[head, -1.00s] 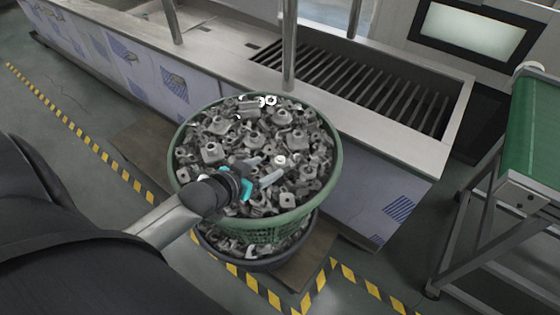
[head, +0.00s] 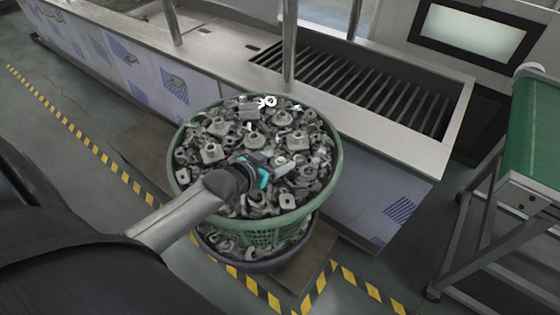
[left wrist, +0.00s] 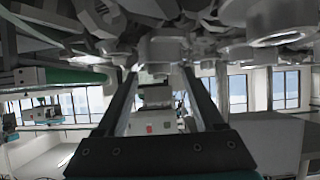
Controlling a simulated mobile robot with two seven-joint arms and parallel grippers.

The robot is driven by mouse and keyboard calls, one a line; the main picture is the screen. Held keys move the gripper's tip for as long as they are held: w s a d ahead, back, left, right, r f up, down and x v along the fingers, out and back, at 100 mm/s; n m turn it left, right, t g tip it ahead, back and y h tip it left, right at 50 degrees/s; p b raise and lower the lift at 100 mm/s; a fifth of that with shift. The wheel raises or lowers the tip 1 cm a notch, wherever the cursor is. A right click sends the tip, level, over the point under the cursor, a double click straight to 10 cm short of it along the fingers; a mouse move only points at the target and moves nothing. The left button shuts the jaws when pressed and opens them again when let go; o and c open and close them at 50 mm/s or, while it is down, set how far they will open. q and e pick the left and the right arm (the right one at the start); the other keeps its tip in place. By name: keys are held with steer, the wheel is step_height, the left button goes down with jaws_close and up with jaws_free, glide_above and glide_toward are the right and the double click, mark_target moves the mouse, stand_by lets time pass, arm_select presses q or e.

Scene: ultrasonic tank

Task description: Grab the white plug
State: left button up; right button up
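A basket of grey metal parts stands in front of me. My left gripper (head: 280,164) is low over the parts, right of the basket's middle. In the left wrist view its two fingers (left wrist: 160,72) stand apart, with a clear gap between them. A pale rounded part (left wrist: 163,50) shows at the fingertips; I cannot tell whether it is the white plug or whether the fingers touch it. No white plug shows clearly in the head view, where the gripper covers that spot. My right gripper is in neither view.
The green basket (head: 338,165) sits in a dark tub on a brown board. Small white rings (head: 266,101) lie at its back rim. A steel tank (head: 420,143) with a slatted grate stands behind. A green conveyor (head: 535,130) is at the right. Striped floor tape runs in front.

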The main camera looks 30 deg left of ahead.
arm_select(q)
jaws_close()
stand_by(0.3)
steer(key=shift+r, duration=0.15)
